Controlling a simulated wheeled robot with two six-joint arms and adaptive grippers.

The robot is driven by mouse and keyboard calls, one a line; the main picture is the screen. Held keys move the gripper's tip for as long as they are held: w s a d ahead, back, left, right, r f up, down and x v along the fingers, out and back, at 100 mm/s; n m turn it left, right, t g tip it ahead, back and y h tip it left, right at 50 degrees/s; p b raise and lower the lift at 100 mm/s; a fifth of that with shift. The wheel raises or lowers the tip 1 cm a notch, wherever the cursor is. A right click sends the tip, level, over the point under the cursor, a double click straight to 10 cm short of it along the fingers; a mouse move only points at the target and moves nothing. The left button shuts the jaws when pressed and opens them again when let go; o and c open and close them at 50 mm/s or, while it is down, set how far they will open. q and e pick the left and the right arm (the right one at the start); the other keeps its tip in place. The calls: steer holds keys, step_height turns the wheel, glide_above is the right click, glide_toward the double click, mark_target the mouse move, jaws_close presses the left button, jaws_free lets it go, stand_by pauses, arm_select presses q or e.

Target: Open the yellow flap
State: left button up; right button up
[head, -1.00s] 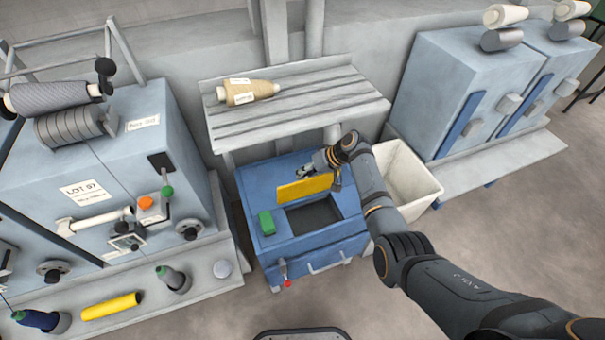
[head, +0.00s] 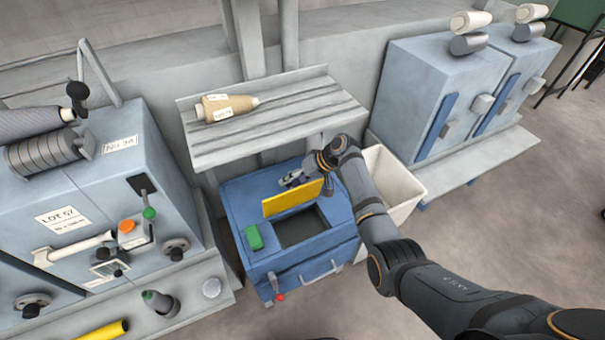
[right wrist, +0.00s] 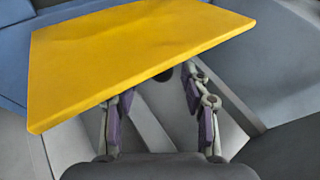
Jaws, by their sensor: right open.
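The yellow flap (head: 292,198) stands raised, roughly upright, at the back edge of a dark square opening (head: 302,228) in the top of the blue box (head: 240,205). In the right wrist view the flap (right wrist: 130,55) fills the upper left as a flat yellow plate. My right gripper (head: 294,180) is just behind the flap, on the side away from the opening. In the right wrist view its two fingers (right wrist: 157,88) are apart with nothing between them, and the left finger's tip is hidden by the flap's edge. I cannot tell whether it touches. My left gripper is not in view.
A green block (head: 254,238) sits on the box left of the opening. A red-tipped lever (head: 279,296) is at its front. A grey slatted shelf (head: 270,125) with a yarn cone (head: 225,107) stands behind. A white bin (head: 395,190) is at right, and a blue-grey machine (head: 90,195) at left.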

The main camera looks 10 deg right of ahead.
steer(key=v, duration=1)
steer(key=shift+w+f, duration=0.1)
